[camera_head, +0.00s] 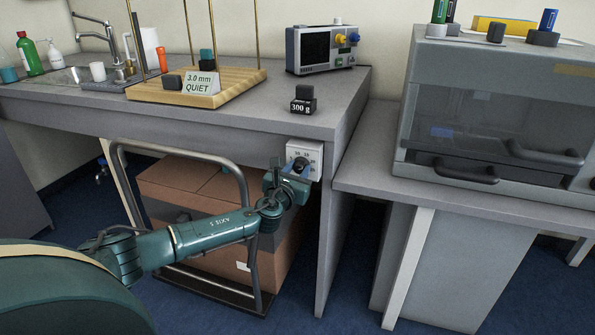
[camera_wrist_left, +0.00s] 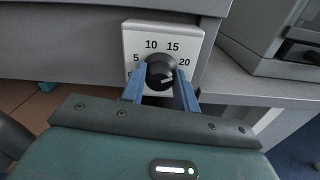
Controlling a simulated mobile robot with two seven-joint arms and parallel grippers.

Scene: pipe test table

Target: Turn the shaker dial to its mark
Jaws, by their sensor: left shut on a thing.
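The shaker dial is a round black knob (camera_wrist_left: 160,75) on a white plate (camera_wrist_left: 133,40) fixed to the bench's front edge. The plate shows the numbers 5, 10, 15 and 20, and a light pointer line on the knob points right, a little below the 20. In the head view the plate (camera_head: 317,150) sits near the bench's right corner, with the knob (camera_head: 300,165) partly hidden by my gripper. My left gripper (camera_head: 296,172) is shut on the knob, its blue fingers on either side in the wrist view (camera_wrist_left: 160,88). My right gripper is not in view.
A black 300 g weight (camera_head: 303,100) stands on the bench above the plate. A wooden stand (camera_head: 230,92) with a "3.0 mm QUIET" card is to the left. A cart with cardboard boxes (camera_head: 190,190) is under the bench. A grey hooded cabinet (camera_head: 500,90) stands right.

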